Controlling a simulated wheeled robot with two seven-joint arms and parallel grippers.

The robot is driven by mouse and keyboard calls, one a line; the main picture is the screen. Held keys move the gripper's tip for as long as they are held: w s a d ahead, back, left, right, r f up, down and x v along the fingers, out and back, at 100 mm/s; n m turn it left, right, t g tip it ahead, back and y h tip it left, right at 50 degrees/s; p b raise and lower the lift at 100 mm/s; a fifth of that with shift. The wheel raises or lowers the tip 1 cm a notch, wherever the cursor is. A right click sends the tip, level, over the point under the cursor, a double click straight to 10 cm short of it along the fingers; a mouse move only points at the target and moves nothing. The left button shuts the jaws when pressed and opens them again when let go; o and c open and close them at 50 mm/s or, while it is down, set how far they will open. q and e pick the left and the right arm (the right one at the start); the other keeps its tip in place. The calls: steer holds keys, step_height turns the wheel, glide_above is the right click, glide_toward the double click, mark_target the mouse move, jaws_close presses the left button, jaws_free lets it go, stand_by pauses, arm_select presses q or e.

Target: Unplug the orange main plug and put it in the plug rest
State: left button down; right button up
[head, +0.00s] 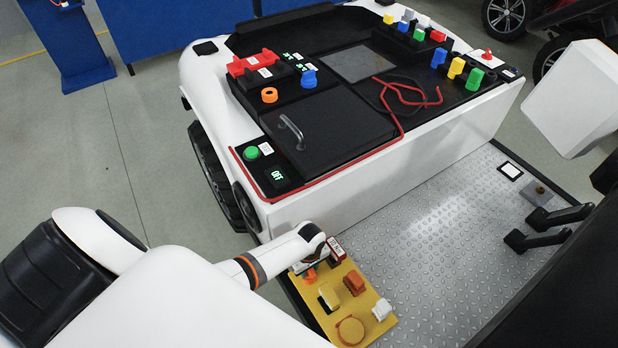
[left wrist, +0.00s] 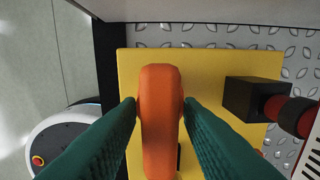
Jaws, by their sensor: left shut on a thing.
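My left gripper (head: 310,262) reaches over the yellow board (head: 338,302) beside the white machine. In the left wrist view its green fingers (left wrist: 160,108) are shut on an orange plug (left wrist: 160,135), one on each side. The yellow board (left wrist: 210,65) lies below the plug. The orange plug's lower end also shows under the gripper in the head view (head: 310,275). I cannot tell whether the plug still sits in a socket. I cannot clearly make out which part is the plug rest. My right gripper is not in view.
The board also carries a brown-orange plug (head: 354,283), a cream plug (head: 329,297), a white plug (head: 381,309) and an orange ring (head: 350,331). A black block (left wrist: 250,98) stands close right of the held plug. The metal floor plate (head: 440,230) is mostly clear.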

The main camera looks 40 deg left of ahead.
arm_select(q)
steer(key=shift+f+b, duration=0.4)
steer(key=shift+f, duration=0.3)
steer(key=c, duration=0.9)
jaws_free()
step_height(320, 180, up, 12)
steer(key=p, duration=0.3)
